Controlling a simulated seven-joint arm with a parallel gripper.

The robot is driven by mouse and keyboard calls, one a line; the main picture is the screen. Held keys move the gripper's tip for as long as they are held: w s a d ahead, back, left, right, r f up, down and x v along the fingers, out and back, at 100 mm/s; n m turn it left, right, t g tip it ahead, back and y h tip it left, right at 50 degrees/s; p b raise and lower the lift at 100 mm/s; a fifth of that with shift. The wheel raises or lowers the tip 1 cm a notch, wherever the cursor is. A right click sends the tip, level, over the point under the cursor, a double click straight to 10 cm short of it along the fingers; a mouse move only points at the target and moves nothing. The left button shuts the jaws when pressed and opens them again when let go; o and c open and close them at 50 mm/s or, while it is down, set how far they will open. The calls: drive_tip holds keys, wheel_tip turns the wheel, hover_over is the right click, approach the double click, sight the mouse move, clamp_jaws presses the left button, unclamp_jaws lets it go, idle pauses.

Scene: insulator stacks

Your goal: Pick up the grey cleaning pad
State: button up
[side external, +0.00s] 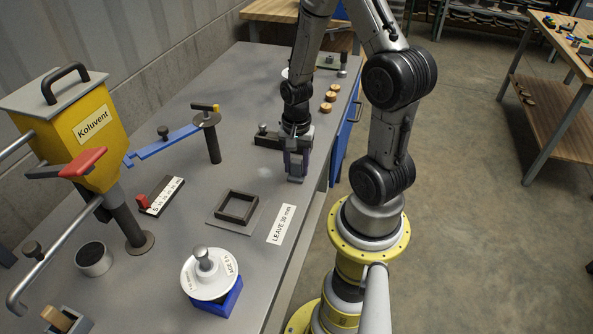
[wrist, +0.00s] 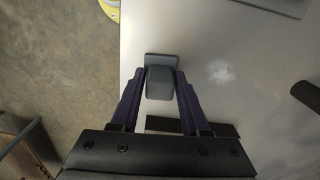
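The grey cleaning pad (wrist: 159,61) is between the two purple fingers of my gripper (wrist: 160,75) in the wrist view, with a raised grey block on its top toward the camera. The fingertips are right beside the block, one on each side; I cannot tell whether they press on it. In the side external view my gripper (side external: 296,165) points down at the right edge of the grey bench, low over the top. The pad is mostly hidden by the fingers there, and I cannot tell whether it rests on the bench.
A pale smudge (wrist: 221,73) marks the bench close by. A dark block with a knob (side external: 266,139) stands just behind my gripper. A square frame (side external: 237,206) and a "LEAVE 30 mm" label (side external: 282,225) lie nearer the camera. Several round brown pieces (side external: 326,107) are behind.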

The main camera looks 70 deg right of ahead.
sight(296, 160)
clamp_jaws()
drive_tip(key=shift+r, duration=0.5)
wheel_tip(296, 160, up, 2)
drive_tip(key=shift+r, duration=0.1)
drive_tip(key=s+a+r, duration=0.8)
drive_tip(key=s+r, duration=0.2)
drive_tip(key=s, duration=0.1)
drive_tip(key=shift+s+a, duration=0.15)
drive_tip(key=shift+a, duration=0.1)
